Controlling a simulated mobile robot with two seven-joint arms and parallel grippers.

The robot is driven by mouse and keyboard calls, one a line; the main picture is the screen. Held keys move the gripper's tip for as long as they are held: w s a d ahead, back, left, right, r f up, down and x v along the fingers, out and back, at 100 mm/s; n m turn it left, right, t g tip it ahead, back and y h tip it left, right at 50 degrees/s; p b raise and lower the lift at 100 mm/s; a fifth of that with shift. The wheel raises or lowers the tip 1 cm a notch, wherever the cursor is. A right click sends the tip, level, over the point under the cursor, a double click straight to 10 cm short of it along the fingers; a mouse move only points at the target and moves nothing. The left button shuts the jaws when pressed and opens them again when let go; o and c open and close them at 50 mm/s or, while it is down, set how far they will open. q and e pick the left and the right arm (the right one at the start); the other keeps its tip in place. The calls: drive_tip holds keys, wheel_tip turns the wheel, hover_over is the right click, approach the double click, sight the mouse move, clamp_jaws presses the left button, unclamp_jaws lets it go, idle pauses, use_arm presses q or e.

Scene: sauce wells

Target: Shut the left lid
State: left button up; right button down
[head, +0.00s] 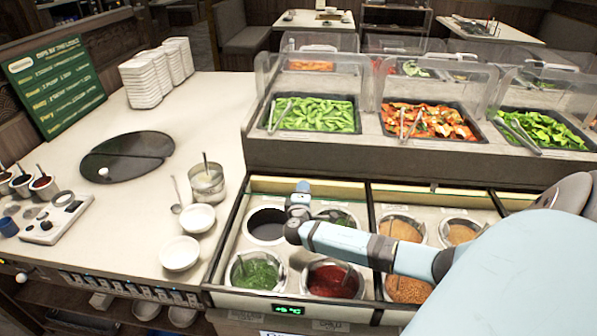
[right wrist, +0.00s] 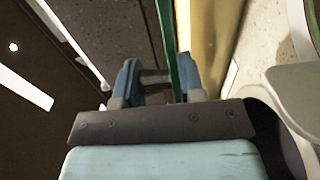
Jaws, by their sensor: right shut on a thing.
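The left lid (head: 342,192) shows as a thin, yellow-green glass edge along the back of the left sauce bay, with the wells in front of it uncovered. My right gripper (head: 302,188) reaches across the bay to this edge. In the right wrist view, the green edge of the lid (right wrist: 171,40) runs between the two blue fingers of my right gripper (right wrist: 158,75), which is shut on it. My right arm hides part of the bay and some wells. My left gripper is not in view.
The left bay holds a dark well (head: 266,226), a green sauce well (head: 254,272) and a red sauce well (head: 332,281). White bowls (head: 180,253) stand on the counter at left. Food trays (head: 312,115) behind clear guards stand beyond the bays.

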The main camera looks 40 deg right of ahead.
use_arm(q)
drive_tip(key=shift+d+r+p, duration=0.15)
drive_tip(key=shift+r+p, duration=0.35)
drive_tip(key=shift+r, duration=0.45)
use_arm(e)
drive_tip(key=v, duration=0.8)
drive_tip(key=shift+r, duration=0.25)
drive_tip(key=shift+w, duration=0.1)
drive_tip(key=c, duration=0.9)
unclamp_jaws()
drive_tip(key=shift+c, duration=0.2)
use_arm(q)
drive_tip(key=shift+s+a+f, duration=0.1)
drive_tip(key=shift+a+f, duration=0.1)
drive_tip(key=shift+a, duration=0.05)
use_arm(e)
drive_tip(key=shift+o, duration=0.5)
drive_tip(key=shift+a, duration=0.15)
